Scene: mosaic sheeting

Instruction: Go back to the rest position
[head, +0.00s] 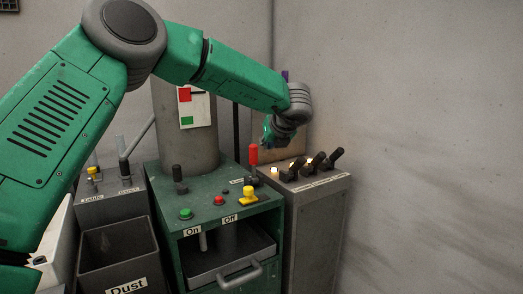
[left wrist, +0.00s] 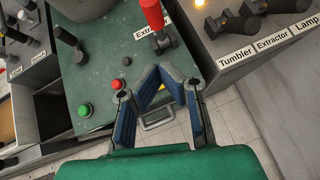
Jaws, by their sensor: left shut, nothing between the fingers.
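My left arm (head: 225,75) is green with grey joints and reaches in from the left across the top of the head view. My left gripper (head: 268,138) hangs at its end, just above and right of the red-topped lever (head: 253,154) on the green machine. In the left wrist view the two blue-padded fingers of the left gripper (left wrist: 158,72) come together at the tips with nothing between them. The red lever (left wrist: 153,15) stands beyond the fingertips, apart from them in that view. My right gripper is not in view.
The green machine top (head: 205,198) carries a green button, a red button and a yellow-based switch. A grey cabinet (head: 318,215) with black levers and lit lamps stands right. A dark Dust bin (head: 112,245) stands left. A drawer handle (head: 241,275) sticks out in front. A wall closes the right.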

